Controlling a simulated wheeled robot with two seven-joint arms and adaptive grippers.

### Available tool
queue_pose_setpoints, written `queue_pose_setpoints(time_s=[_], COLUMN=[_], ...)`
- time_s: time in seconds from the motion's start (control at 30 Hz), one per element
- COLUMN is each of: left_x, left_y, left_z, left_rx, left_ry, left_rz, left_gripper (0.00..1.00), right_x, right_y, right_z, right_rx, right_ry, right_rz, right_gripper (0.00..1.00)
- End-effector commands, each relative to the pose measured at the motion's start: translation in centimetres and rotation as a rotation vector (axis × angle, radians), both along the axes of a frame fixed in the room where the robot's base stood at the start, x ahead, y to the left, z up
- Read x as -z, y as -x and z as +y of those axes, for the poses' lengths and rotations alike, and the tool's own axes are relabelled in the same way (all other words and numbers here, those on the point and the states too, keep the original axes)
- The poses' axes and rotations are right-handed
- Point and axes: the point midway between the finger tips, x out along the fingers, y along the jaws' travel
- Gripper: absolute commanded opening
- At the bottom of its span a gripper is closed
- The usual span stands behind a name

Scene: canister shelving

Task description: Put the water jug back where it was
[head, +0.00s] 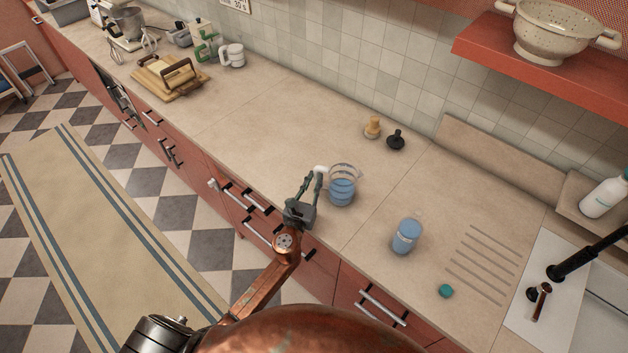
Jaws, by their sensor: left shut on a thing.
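The water jug (342,190) is a clear jug, part filled with blue water, upright over the counter (265,125) near its front edge. My left gripper (318,173) is at the jug's left side and is shut on its pale handle. I cannot tell whether the jug's base touches the counter. My right gripper is not in view.
A clear container of blue liquid (406,236) stands right of the jug, with a small teal cap (445,291) nearby. A wooden piece (373,127) and a black stopper (396,140) are behind. The sink (560,290) is at right. The counter left of the jug is clear.

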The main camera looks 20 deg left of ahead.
Motion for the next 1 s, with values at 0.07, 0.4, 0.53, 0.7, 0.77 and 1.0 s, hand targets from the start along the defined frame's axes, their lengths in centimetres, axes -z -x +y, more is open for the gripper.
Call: queue_pose_setpoints(time_s=[0.07, 0.4, 0.53, 0.7, 0.77, 1.0], left_x=[0.2, 0.1, 0.1, -0.2, -0.1, 0.0], left_y=[0.0, 0.0, 0.0, 0.8, 1.7, 6.9], left_z=[0.0, 0.0, 0.0, 0.0, 0.0, -0.2], left_rx=[0.0, 0.0, 0.0, 0.0, -0.001, 0.0], left_ry=[0.0, -0.001, -0.001, -0.001, -0.001, -0.001], left_rz=[0.001, 0.0, 0.0, 0.001, 0.003, 0.003], left_gripper=[0.18, 0.33, 0.33, 0.33, 0.33, 0.33], right_x=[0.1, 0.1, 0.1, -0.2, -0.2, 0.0], right_y=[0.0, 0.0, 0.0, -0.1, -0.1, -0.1], right_z=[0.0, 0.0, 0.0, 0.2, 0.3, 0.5], right_rx=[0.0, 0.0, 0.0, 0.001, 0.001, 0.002], right_ry=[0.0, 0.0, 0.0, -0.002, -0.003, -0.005], right_rz=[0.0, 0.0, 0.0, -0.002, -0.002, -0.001], right_gripper=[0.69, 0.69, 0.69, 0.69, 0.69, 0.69])
